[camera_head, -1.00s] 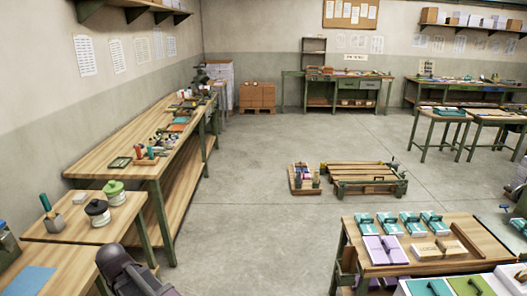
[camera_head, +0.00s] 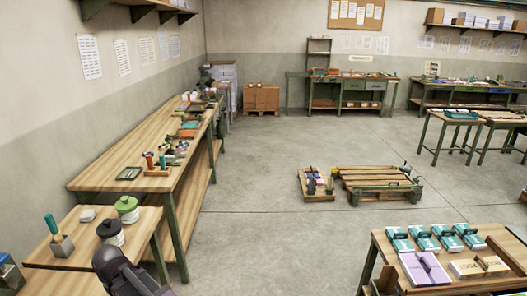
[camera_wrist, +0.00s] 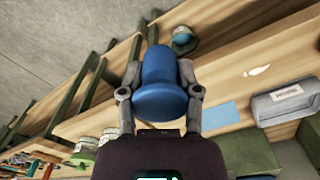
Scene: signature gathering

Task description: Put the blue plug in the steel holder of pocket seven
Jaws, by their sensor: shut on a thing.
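In the wrist view, the blue plug (camera_wrist: 164,62) sits between the two fingers of my gripper (camera_wrist: 159,78), which is shut on it. The plug has a rounded body with a wider flange toward the palm. It is held in the air, with benches behind it. My gripper and the plug do not show in the head view, where only a dark part of my arm shows at the lower left. I cannot make out the steel holder of pocket seven in either view.
A long wooden bench (camera_head: 115,178) with tools runs along the left wall. Near it are a grey block (camera_head: 62,246) holding a teal-handled tool and lidded pots (camera_head: 128,209). A low pallet (camera_head: 375,182) stands mid-floor. A table (camera_head: 450,235) with boxes is at lower right. Floor between is clear.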

